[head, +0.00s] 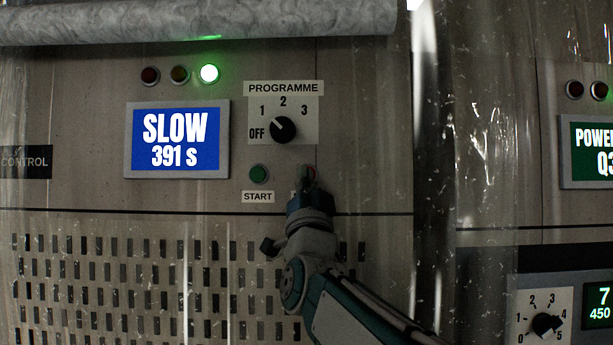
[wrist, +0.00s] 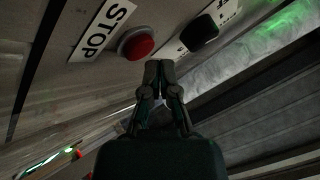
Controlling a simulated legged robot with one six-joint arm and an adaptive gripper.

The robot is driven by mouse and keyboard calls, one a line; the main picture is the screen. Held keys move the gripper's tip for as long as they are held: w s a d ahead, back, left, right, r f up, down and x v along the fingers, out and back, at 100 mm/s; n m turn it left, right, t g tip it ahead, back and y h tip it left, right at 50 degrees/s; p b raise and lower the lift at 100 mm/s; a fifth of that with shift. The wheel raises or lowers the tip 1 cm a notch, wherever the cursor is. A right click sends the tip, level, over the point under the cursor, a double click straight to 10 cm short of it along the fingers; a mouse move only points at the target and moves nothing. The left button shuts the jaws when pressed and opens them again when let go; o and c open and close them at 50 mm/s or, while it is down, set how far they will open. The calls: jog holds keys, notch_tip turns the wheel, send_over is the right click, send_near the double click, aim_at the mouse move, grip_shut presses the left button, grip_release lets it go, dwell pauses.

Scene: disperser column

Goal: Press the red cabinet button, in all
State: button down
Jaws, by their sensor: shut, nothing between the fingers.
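The red button (wrist: 136,43) shows in the wrist view, next to a white STOP label (wrist: 101,29). In the head view my gripper hides most of the red button and its label, to the right of the green START button (head: 259,174). My gripper (wrist: 158,66) is shut and empty, its fingertips just beside the red button in the wrist picture. I cannot tell whether they touch it. In the head view the gripper (head: 307,190) is in front of the cabinet panel.
A black programme dial (head: 283,130) sits above the buttons, its pointer up and left. A blue screen (head: 177,140) reads SLOW 391 s, under a lit green lamp (head: 209,73). A grey pipe (head: 200,20) runs along the top. Scratched clear sheeting (head: 485,130) hangs at the right.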

jog(key=shift+w, duration=0.15)
jog(key=shift+w+d+r, duration=0.1)
jog(key=shift+w, duration=0.1)
jog(key=shift+w, duration=0.55)
dwell(0.8)
jog(key=shift+s, duration=0.95)
jog(key=s, duration=0.5)
dwell(0.3)
dwell(0.6)
